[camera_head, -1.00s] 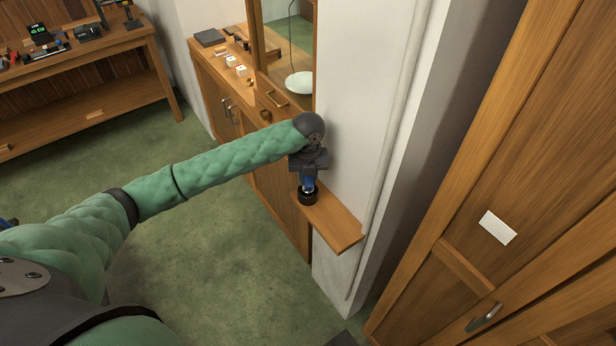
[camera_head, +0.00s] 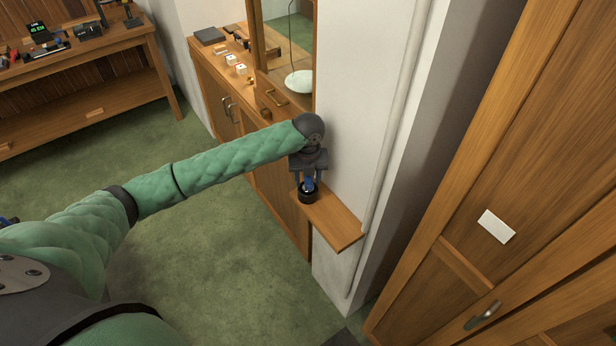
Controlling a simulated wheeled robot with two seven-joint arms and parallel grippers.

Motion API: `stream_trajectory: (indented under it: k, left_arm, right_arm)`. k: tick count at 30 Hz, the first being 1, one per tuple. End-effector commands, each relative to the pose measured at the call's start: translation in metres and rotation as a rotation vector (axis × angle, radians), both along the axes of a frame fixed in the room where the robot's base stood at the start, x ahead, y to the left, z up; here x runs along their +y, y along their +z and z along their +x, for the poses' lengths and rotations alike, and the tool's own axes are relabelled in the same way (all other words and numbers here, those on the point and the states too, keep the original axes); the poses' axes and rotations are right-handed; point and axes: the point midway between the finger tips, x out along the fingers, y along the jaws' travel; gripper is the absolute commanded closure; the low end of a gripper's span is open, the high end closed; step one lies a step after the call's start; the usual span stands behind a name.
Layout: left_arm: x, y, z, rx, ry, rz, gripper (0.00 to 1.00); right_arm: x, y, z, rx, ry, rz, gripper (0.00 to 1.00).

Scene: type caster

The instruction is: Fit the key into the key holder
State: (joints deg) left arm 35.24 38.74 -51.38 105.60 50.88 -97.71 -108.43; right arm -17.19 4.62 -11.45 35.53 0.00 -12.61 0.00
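My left gripper (camera_head: 308,178) points down over the wooden wall shelf (camera_head: 336,226). Its two fingers are spread apart, one on each side of a small blue piece, which appears to be the key (camera_head: 308,184). The blue piece stands in the round black holder (camera_head: 308,196) on the shelf, its lower part hidden inside. I cannot tell how deep it sits or whether a finger still touches it. My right gripper is not in view.
A wooden cabinet (camera_head: 262,180) with a mirror stands behind the shelf. A workbench (camera_head: 90,80) with tools is at the far left. A wooden door (camera_head: 520,170) fills the right. The green floor (camera_head: 200,250) is clear.

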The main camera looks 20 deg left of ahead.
Motion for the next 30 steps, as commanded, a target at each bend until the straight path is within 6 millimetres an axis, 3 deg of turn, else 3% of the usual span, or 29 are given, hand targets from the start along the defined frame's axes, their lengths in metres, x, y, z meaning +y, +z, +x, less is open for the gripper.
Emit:
stream_trajectory:
  k: [11,22,25,30]
  left_arm:
    - [0.000,0.003,0.001,-0.002,0.000,-0.001,0.51]
    - [0.000,0.054,0.002,-0.004,0.000,0.000,0.51]
    - [0.000,0.064,0.001,-0.001,-0.001,-0.001,0.51]
    - [0.000,0.076,0.001,-0.001,0.000,-0.001,0.51]
  right_arm:
    - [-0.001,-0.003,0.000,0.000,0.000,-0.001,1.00]
    - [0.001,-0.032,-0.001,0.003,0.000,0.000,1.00]
    - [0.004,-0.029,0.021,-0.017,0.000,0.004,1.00]
    - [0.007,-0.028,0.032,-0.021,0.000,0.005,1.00]
